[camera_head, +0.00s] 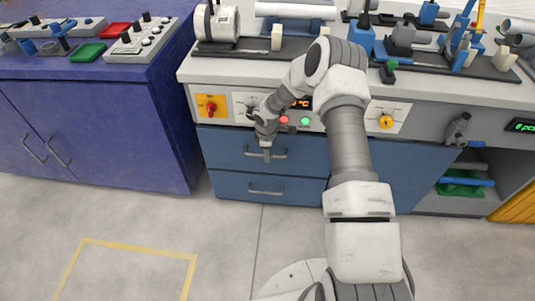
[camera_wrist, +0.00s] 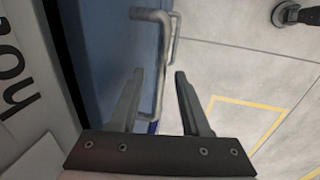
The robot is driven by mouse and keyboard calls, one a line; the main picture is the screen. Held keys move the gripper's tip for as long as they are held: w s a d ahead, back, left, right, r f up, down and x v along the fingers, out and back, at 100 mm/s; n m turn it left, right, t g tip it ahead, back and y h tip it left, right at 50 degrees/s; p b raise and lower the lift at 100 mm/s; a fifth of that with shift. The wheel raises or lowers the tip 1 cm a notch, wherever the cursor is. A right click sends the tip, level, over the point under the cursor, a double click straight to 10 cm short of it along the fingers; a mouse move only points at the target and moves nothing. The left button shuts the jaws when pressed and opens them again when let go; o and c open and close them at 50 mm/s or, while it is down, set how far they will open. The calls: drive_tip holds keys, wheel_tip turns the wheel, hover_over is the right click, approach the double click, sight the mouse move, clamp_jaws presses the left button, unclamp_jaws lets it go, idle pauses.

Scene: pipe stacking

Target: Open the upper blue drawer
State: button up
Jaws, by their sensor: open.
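The upper blue drawer (camera_head: 228,146) is closed, flush in the cabinet front below the control panel. Its grey bar handle (camera_head: 279,154) is partly covered by my gripper (camera_head: 266,152) in the head view. In the wrist view, my gripper (camera_wrist: 160,73) is open, with one finger on each side of a grey handle bar (camera_wrist: 158,75). The left finger is on the drawer-front side and the right finger is on the floor side. I cannot tell whether either finger touches the bar.
The lower blue drawer (camera_head: 235,186) is closed below, with its own handle (camera_head: 267,191). A panel with a red switch (camera_head: 211,107) and buttons sits above. Open floor (camera_head: 225,245) lies in front, with a yellow outline at left. A purple-blue cabinet (camera_head: 110,130) stands left.

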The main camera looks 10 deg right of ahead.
drive_tip(key=shift+f, duration=0.1)
clamp_jaws()
idle(1.4)
